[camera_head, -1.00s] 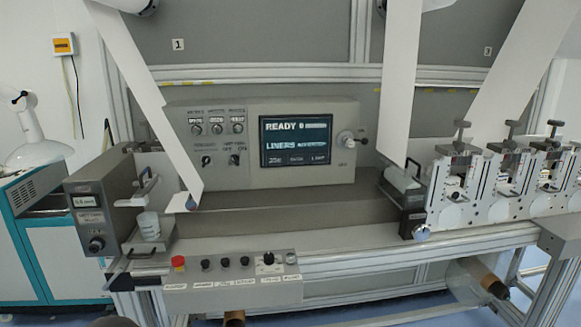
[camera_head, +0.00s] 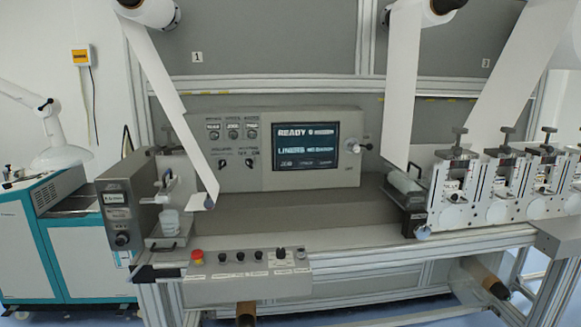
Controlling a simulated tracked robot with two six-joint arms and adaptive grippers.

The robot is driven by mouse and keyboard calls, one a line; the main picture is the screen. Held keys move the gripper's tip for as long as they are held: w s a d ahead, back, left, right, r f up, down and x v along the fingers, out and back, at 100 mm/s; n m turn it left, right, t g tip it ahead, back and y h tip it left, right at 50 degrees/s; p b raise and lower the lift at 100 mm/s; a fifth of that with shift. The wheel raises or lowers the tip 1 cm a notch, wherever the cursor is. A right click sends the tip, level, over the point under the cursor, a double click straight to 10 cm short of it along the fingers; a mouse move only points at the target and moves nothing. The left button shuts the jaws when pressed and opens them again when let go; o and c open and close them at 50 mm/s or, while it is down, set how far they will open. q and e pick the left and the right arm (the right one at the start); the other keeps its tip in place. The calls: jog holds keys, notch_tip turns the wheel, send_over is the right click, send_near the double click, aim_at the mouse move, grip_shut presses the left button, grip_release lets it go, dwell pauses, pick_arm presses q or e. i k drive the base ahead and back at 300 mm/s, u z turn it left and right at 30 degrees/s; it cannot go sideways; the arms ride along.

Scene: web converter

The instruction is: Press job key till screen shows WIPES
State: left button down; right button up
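The screen (camera_head: 306,146) sits in a beige control panel (camera_head: 266,180) on the machine. It shows READY on its top line and LINERS below; the smaller text is too small to read. A lower button box (camera_head: 246,291) carries a red button (camera_head: 197,257), several dark buttons (camera_head: 240,257) and a dark selector (camera_head: 281,254). Labels sit under these controls but are too small to read, so I cannot tell which is the job key. Neither of my grippers shows in the head view.
A grey unit (camera_head: 120,212) with a small display stands left of the web. White web strips (camera_head: 167,95) hang from above. Slitting stations (camera_head: 455,190) line the right. A teal-and-white cabinet (camera_head: 70,245) stands at the left. The space before the button box is clear.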

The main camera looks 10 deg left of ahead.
aim_at(283, 162)
jog(key=u, duration=0.1)
jog(key=i, duration=0.9)
jog(key=z, duration=0.05)
